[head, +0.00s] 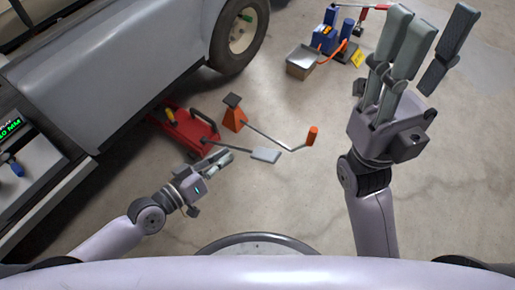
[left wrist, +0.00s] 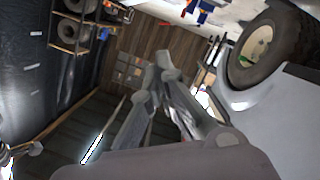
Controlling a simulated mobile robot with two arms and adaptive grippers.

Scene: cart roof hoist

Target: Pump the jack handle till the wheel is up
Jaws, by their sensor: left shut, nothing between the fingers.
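A red floor jack (head: 185,130) sits on the concrete beside the grey cart body. A thin rod runs from its side to a flat grey pad (head: 265,155); I cannot tell if this is the jack handle. My left gripper (head: 226,156) is shut and empty, near the rod in the head view; contact cannot be told. Its fingers also show in the left wrist view (left wrist: 166,65). The cart's wheel (head: 241,27) is at the top, and also shows in the left wrist view (left wrist: 255,50); the gap under it is unclear. My right gripper (head: 428,45) is open and empty, high at the right.
An orange stand (head: 234,114) is beside the jack. A bent rod with an orange grip (head: 313,135) lies right of it. A green-lit display (head: 10,128) is at left. Floor at centre right is clear.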

